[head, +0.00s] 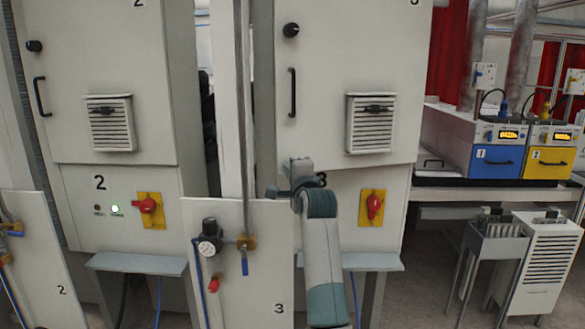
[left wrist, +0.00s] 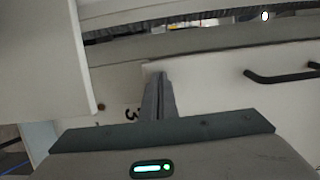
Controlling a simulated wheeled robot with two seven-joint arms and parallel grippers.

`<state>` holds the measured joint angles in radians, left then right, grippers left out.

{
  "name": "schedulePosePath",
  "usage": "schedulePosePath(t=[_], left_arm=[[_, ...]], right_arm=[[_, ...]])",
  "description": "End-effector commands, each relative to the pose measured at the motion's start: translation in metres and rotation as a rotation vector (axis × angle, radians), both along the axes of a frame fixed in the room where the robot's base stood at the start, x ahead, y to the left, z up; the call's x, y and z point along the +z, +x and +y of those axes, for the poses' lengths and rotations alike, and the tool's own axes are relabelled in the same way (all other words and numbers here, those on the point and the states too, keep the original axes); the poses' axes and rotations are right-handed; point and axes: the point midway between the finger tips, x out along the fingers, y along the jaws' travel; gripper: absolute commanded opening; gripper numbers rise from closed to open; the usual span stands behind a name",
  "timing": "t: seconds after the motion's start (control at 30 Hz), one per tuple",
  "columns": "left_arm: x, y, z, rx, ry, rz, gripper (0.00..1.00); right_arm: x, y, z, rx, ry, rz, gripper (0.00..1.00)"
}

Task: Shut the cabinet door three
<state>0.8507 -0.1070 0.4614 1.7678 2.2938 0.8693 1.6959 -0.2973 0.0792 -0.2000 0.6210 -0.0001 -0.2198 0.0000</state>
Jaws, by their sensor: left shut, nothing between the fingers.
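Cabinet door three (head: 335,60) is a large pale panel with a black handle (head: 292,92), a round knob and a louvred vent (head: 370,123). Its lower edge slants against the cabinet front below, so it looks slightly ajar; the exact gap is unclear. My left gripper (head: 297,178) is shut and empty at the door's lower left corner. In the left wrist view, its closed fingers (left wrist: 160,82) point at the pale door (left wrist: 215,85), with the door handle (left wrist: 280,76) to their right. Contact cannot be told. My right gripper is not in view.
Below the door are a red switch (head: 374,207) and a narrow shelf (head: 365,262). A standing panel (head: 262,285) with a gauge (head: 208,246) and a vertical pipe (head: 243,120) stand to the left. Cabinet door two (head: 110,60) is farther left.

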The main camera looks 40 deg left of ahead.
Motion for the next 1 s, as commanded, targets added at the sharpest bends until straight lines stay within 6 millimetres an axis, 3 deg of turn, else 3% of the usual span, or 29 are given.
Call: schedulePosePath(t=[0.3,0.47,0.83,1.0], left_arm=[[-0.001,0.001,0.001,0.000,0.000,0.000,0.00],[-0.004,0.009,0.013,0.002,0.001,0.000,0.00],[-0.005,0.049,0.068,0.002,0.001,-0.001,0.00],[-0.005,0.055,0.105,0.022,0.002,-0.001,0.00]], right_arm=[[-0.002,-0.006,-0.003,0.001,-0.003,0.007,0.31],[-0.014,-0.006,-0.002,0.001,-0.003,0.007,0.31],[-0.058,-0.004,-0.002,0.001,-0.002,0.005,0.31],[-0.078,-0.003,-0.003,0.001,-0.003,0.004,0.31]])
